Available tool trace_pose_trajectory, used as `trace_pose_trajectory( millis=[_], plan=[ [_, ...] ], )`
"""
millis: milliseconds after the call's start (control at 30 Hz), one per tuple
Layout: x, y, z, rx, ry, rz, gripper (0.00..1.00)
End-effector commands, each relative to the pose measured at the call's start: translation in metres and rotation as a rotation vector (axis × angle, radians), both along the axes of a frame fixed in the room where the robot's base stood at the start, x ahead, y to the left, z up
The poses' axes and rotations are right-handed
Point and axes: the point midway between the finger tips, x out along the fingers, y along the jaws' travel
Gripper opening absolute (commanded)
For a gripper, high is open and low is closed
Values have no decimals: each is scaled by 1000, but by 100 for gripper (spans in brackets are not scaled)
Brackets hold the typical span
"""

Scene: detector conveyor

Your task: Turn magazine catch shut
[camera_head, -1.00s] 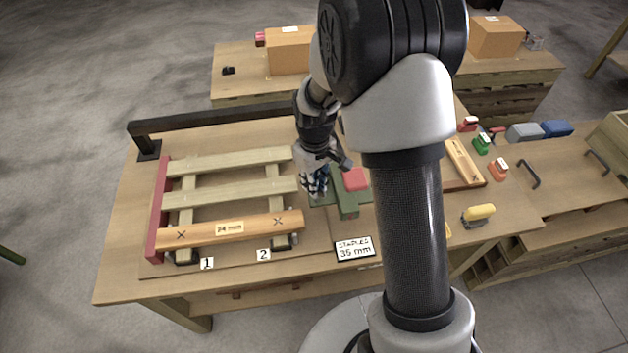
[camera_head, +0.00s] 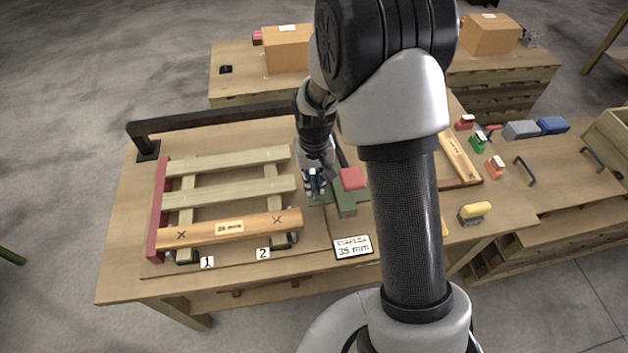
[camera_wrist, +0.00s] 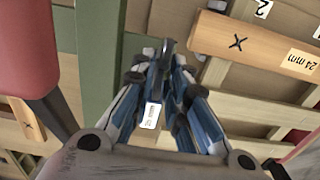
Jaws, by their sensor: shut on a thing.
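The green tool (camera_head: 347,207) with a red block (camera_head: 352,178) on top stands mid-table, right of the wooden frame. My gripper (camera_head: 314,188) is at the left side of this tool, pointing down. In the wrist view, my gripper (camera_wrist: 165,72) has its blue and grey fingers closed together on a small dark grey piece (camera_wrist: 168,46), which looks like the catch, beside the green body (camera_wrist: 95,60). The fingers hide most of it, so its exact turn cannot be told. A small white label (camera_wrist: 150,115) shows between the fingers. The red block (camera_wrist: 25,50) also shows there.
A slatted wooden frame (camera_head: 230,185) with an orange board (camera_head: 228,230) lies on the left. A "staples 35 mm" sign (camera_head: 352,246) stands in front. A dark rail (camera_head: 215,115) runs behind. Coloured blocks and a yellow-topped item (camera_head: 477,211) are on the right.

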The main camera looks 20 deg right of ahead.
Motion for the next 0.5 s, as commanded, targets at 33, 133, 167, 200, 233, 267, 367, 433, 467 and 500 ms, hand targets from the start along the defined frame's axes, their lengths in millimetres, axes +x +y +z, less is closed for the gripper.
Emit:
trace_pose_trajectory(
  millis=[33, 133, 167, 200, 233, 267, 367, 433, 467, 500],
  plan=[
    [0, 0, 0, 0, 0, -4, 0],
    [0, 0, 0, 0, 0, -5, 0],
    [0, 0, 0, 0, 0, -5, 0],
    [0, 0, 0, 0, 0, -5, 0],
    [0, 0, 0, 0, 0, -5, 0],
    [0, 0, 0, 0, 0, -5, 0],
    [0, 0, 0, 0, 0, -4, 0],
    [0, 0, 0, 0, 0, -4, 19],
    [0, 0, 0, 0, 0, -4, 21],
    [0, 0, 0, 0, 0, -4, 23]
  ],
)
